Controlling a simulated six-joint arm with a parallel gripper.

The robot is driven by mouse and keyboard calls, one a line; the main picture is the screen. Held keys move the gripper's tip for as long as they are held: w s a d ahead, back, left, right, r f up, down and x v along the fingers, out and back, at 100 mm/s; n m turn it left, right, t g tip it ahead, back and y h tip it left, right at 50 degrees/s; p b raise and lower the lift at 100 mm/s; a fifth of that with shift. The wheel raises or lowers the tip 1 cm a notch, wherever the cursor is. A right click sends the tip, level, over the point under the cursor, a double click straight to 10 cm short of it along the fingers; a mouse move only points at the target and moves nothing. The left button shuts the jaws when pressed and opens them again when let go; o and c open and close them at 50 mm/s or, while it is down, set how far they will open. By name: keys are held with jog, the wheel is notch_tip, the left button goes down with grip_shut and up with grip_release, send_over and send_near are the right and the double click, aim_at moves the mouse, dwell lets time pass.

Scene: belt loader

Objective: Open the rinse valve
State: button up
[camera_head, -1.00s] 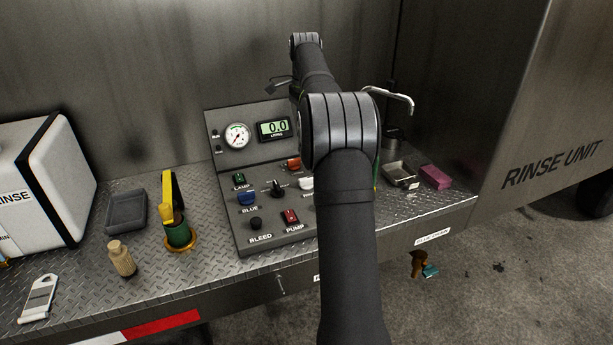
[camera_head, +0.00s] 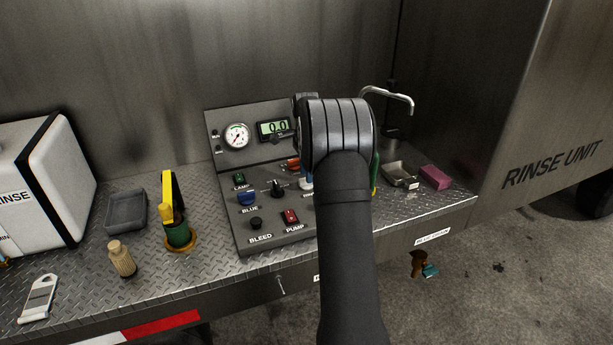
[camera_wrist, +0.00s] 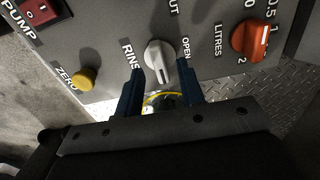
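The rinse valve is a white knob (camera_wrist: 159,57) on the grey panel, with the partly cropped label "RINS" on its left and "OPEN" on its right in the wrist view. Its ridge runs roughly up and down the picture; I cannot tell which mark it is set to. In the head view a sliver of the white knob (camera_head: 307,183) shows beside my arm. My gripper (camera_wrist: 160,70) is open, its two dark blue fingers on either side of the knob's near end in the wrist view. I cannot tell whether they touch it. In the head view my arm hides the fingers.
An orange litres knob (camera_wrist: 252,41) and a yellow zero button (camera_wrist: 87,78) flank the valve. The panel (camera_head: 245,166) also carries a blue knob (camera_head: 247,198) and a red pump switch (camera_head: 291,217). A metal tray (camera_head: 398,173) and pink block (camera_head: 435,177) lie to the right.

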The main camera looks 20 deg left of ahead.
jog(key=shift+f, duration=1)
grip_shut()
